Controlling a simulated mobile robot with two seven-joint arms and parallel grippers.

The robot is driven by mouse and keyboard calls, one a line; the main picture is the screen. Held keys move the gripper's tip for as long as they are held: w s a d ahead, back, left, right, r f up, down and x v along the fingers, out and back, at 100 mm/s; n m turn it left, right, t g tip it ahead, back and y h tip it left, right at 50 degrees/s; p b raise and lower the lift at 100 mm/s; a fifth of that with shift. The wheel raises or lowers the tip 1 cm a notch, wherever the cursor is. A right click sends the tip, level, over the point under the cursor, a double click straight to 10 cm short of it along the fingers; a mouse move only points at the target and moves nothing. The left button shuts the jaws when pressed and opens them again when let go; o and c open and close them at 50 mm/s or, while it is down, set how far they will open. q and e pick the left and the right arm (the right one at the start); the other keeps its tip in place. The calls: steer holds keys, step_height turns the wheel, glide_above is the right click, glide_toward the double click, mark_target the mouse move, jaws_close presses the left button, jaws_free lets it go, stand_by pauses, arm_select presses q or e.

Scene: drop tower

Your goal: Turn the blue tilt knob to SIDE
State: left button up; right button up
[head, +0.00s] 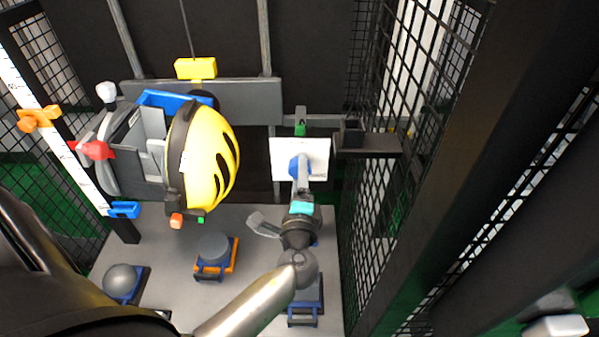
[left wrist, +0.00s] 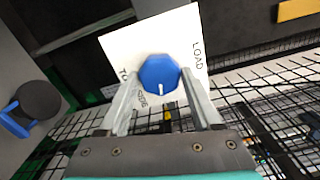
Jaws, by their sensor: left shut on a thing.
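The blue tilt knob (head: 294,166) sits on a white label plate (head: 317,150). In the left wrist view the knob (left wrist: 159,73) is many-sided, with a short white pointer mark on its lower edge. LOAD is printed right of it on the plate (left wrist: 133,46); a word starting TO is at its left. Small lettering, apparently SIDE, is just below left, near the pointer, partly beside a finger. My left gripper (head: 301,178) is shut on the knob, with one finger at each side in the wrist view (left wrist: 160,95). My right gripper is not in view.
A yellow, black-striped helmet (head: 213,160) hangs in a grey carriage left of the knob. Black mesh walls (head: 385,150) flank the space. An anvil on an orange stand (head: 214,247) and a round-topped one (head: 121,279) stand below.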

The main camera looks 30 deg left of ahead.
arm_select(q)
steer(key=m+p, duration=0.3)
steer(key=m, duration=0.4)
steer(key=shift+m, duration=0.3)
stand_by(0.4)
steer(key=o, duration=1.4)
steer(key=v, duration=1.5)
steer(key=shift+s, duration=0.15)
